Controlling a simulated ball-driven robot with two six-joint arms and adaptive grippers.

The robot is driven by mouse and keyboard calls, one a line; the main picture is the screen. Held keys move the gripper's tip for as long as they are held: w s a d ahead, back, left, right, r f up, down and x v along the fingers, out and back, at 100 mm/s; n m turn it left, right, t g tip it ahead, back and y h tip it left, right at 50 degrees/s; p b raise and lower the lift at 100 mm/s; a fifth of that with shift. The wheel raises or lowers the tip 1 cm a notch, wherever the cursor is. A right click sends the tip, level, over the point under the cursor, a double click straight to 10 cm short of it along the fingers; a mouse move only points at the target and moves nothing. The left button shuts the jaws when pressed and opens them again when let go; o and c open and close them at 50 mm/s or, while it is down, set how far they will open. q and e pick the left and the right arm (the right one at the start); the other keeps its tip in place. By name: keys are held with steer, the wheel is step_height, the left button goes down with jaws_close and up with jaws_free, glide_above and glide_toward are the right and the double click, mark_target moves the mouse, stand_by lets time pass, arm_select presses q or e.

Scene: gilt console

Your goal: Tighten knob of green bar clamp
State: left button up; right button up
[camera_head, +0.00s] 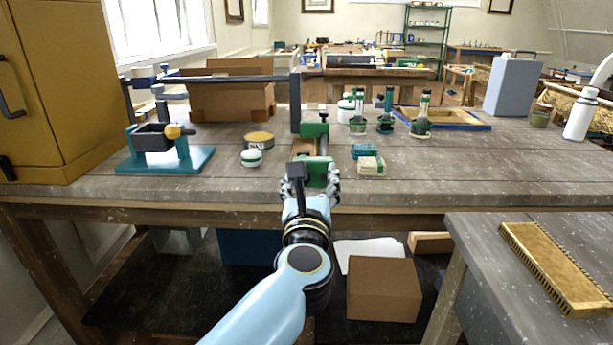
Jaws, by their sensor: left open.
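The green bar clamp (315,131) stands near the front edge of the workbench, with green blocks at its far and near ends and a brownish piece between them. A small dark screw handle stands on its far block. My left gripper (311,182) is at the clamp's near end, its fingers open on either side of the near green block. A dark part (296,171) shows at the left finger; I cannot tell whether it is the clamp's knob. Contact cannot be told. My right gripper is out of view.
A teal-based vise-like device (166,160), a round tin (259,139) and a white-green jar (251,158) are left of the clamp. Teal and cream boxes (370,165) sit close on its right. A dark grey upright (295,104) stands just behind. Bare benchtop (470,165) lies farther right.

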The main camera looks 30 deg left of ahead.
arm_select(q)
steer(key=s+f+g, duration=0.1)
steer(key=s+f, duration=0.2)
steer(key=f, duration=0.1)
steer(key=p+x, duration=0.1)
steer(key=x, duration=0.9)
steer(key=shift+w+a+r, duration=0.1)
steer(key=shift+a, duration=0.3)
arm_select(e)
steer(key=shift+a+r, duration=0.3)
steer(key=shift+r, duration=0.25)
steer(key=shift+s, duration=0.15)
arm_select(q)
steer(key=shift+c, duration=0.6)
steer(key=c, duration=1.1)
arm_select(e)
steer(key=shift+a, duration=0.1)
